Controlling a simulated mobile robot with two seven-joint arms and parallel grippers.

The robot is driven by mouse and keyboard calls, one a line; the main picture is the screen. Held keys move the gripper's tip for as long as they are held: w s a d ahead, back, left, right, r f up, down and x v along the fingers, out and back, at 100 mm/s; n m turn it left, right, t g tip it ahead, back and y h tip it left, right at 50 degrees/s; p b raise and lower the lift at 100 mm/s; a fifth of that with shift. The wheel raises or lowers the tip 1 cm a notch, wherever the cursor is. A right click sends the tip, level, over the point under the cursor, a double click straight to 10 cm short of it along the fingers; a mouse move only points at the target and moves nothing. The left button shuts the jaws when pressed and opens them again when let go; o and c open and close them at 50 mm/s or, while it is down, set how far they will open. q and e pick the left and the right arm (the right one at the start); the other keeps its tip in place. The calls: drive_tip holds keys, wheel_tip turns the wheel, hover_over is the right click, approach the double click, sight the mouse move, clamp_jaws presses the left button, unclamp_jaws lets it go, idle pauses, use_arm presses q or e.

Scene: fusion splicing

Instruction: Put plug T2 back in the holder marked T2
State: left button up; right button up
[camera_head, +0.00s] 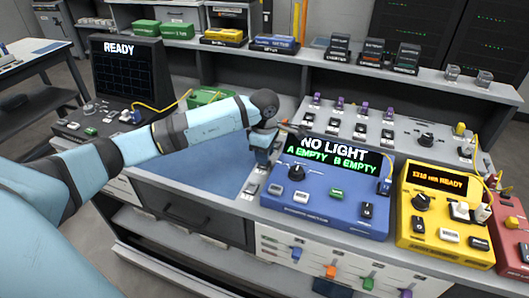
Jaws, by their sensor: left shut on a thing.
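My left gripper (259,162) points down at the right edge of the blue mat, just left of the blue instrument. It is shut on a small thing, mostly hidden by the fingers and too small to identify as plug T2. Below the gripper, a narrow grey strip (246,191) carries small dark and light fittings. I cannot read a T2 mark on any holder. My right gripper is not in view.
The blue instrument (315,205) reads NO LIGHT, A EMPTY, B EMPTY. The yellow instrument (438,232) and a red one (512,245) stand to its right. A grey panel (350,126) with purple-topped fittings is behind. The blue mat (205,168) has free room.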

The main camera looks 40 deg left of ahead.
use_arm(q)
drive_tip(key=shift+f, duration=0.4)
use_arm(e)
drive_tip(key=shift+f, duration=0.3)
use_arm(q)
drive_tip(key=o, duration=1)
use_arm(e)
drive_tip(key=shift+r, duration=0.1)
use_arm(q)
wheel_tip(320, 180, up, 5)
drive_tip(key=shift+r, duration=0.2)
wheel_tip(320, 180, up, 8)
drive_tip(key=shift+r+p, duration=0.25)
drive_tip(key=shift+p, duration=0.15)
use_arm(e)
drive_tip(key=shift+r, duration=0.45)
